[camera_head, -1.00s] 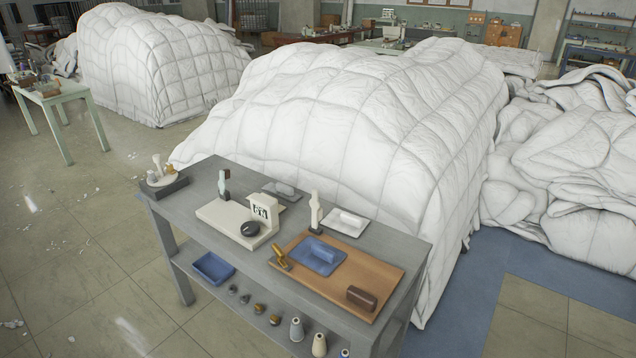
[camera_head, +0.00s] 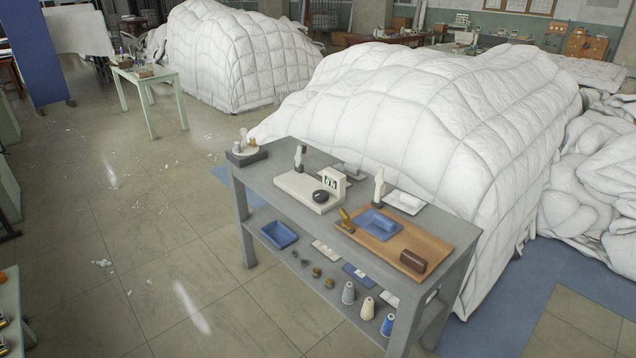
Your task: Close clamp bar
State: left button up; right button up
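A grey workbench (camera_head: 258,178) stands right of centre. A brown board (camera_head: 440,243) lies on its near right part. On the board are a blue pad (camera_head: 376,222), a small orange-brown handled piece (camera_head: 345,217) at its left edge and a dark brown block (camera_head: 413,261) at its right end. A cream device (camera_head: 296,188) with an upright marked plate and a black round knob (camera_head: 320,196) sits left of the board. I cannot tell which part, if any, is the clamp bar, or whether it is open. Neither of my grippers is in view.
A blue tray (camera_head: 279,235) and several spools (camera_head: 367,308) sit on the lower shelf. A large white duvet heap (camera_head: 420,120) stands behind the bench, another (camera_head: 240,55) farther back. A pale green table (camera_head: 148,82) stands at the upper left. The floor left of the bench is mostly clear.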

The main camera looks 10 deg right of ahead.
aim_at(380, 189)
jog(key=l+u, duration=0.2)
jog(key=u, duration=0.2)
jog(key=l+u, duration=0.2)
jog(key=u, duration=0.2)
jog(key=l+u, duration=0.25)
jog(key=u, duration=0.15)
jog(key=l+u, duration=0.2)
jog(key=u, duration=0.25)
jog(key=k+l, duration=0.2)
jog(key=l, duration=0.4)
jog(key=k+l, duration=0.2)
jog(key=l, duration=0.4)
jog(key=k+l, duration=0.2)
jog(key=l, duration=0.4)
jog(key=k+l, duration=0.2)
jog(key=l, duration=0.4)
jog(key=k+l, duration=0.2)
jog(key=l, duration=0.35)
jog(key=k+l, duration=0.2)
jog(key=l, duration=0.4)
jog(key=k+l, duration=0.25)
jog(key=l, duration=0.35)
jog(key=k+l, duration=0.2)
jog(key=l, duration=0.4)
